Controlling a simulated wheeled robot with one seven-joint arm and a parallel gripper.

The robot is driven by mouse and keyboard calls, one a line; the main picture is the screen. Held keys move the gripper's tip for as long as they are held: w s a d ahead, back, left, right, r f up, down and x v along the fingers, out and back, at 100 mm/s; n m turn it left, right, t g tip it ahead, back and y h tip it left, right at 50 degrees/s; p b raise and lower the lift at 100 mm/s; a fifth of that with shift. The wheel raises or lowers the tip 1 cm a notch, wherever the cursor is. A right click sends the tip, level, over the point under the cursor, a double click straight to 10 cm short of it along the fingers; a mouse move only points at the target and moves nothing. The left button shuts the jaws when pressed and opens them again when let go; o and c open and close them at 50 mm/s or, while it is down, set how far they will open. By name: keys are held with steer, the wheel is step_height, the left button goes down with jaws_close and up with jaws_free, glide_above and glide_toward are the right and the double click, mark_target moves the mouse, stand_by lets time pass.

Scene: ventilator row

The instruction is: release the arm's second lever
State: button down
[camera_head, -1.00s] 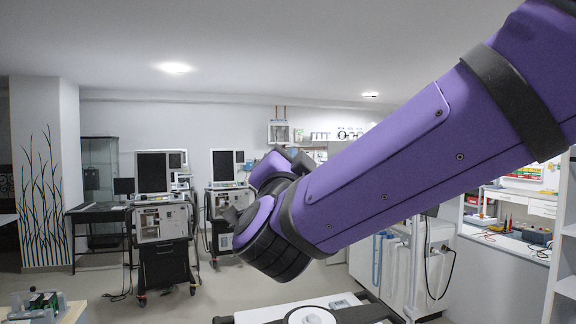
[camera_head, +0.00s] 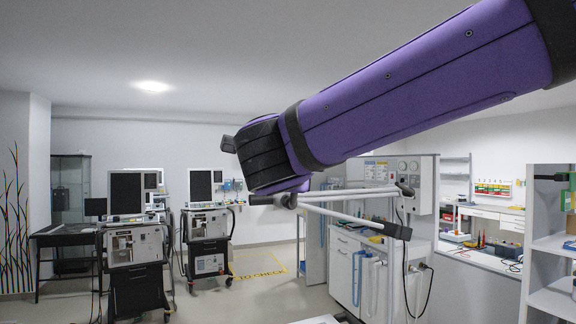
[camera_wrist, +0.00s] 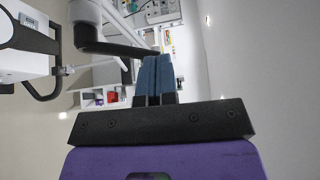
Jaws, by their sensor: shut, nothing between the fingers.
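A white jointed arm (camera_head: 350,213) with black joints spans the middle of the head view, just below my purple arm. Black pieces show at its left end (camera_head: 275,200) and right end (camera_head: 398,231); I cannot tell which is the second lever. In the wrist view a black bar (camera_wrist: 115,48) on a white tube runs toward my gripper (camera_wrist: 157,60). My gripper's two blue fingers are shut together and empty. Their tips appear close to the bar's right end; I cannot tell if they touch. My gripper is hidden in the head view.
Two ventilators on carts (camera_head: 135,260) (camera_head: 207,240) stand at the left. A cabinet with hanging tubes (camera_head: 345,265) stands behind the white arm. A shelf (camera_head: 550,255) is at the right. Floor shows between the carts and cabinet. A white device (camera_wrist: 22,38) is at the wrist view's left.

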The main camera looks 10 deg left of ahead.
steer(key=shift+w+d+f+m+g, duration=0.1)
steer(key=shift+w+d+m+g, duration=0.2)
steer(key=shift+d+m+g, duration=0.25)
steer(key=shift+w+d+m+g, duration=0.3)
steer(key=shift+d+m+g, duration=0.1)
steer(key=shift+m, duration=0.25)
stand_by(0.6)
